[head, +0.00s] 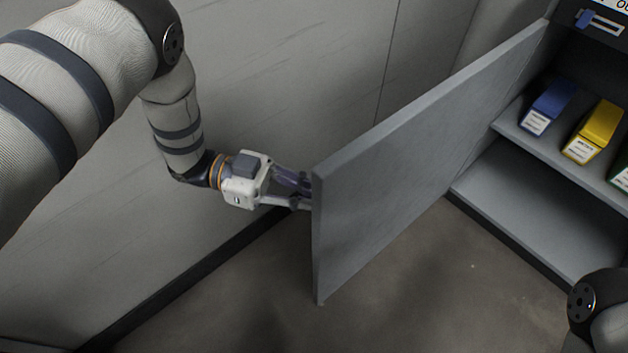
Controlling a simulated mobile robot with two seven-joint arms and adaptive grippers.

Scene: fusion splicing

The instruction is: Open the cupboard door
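The grey cupboard door (400,160) stands swung out from the cupboard, hinged at its far end in the upper right. Its free edge points toward me. My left gripper (304,192) is at the door's left face, close to the free edge. Its fingertips are partly hidden behind the door edge, so I cannot tell whether they hold a handle or are open or shut. The open cupboard (545,220) shows its shelves at the right. Part of my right arm shows in the bottom right corner, but its gripper is out of view.
A blue box (548,106), a yellow box (594,131) and a green box (621,172) stand on the cupboard's upper shelf. The lower shelf looks empty where visible. A grey wall (300,70) runs behind my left arm. The floor (430,290) before the cupboard is clear.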

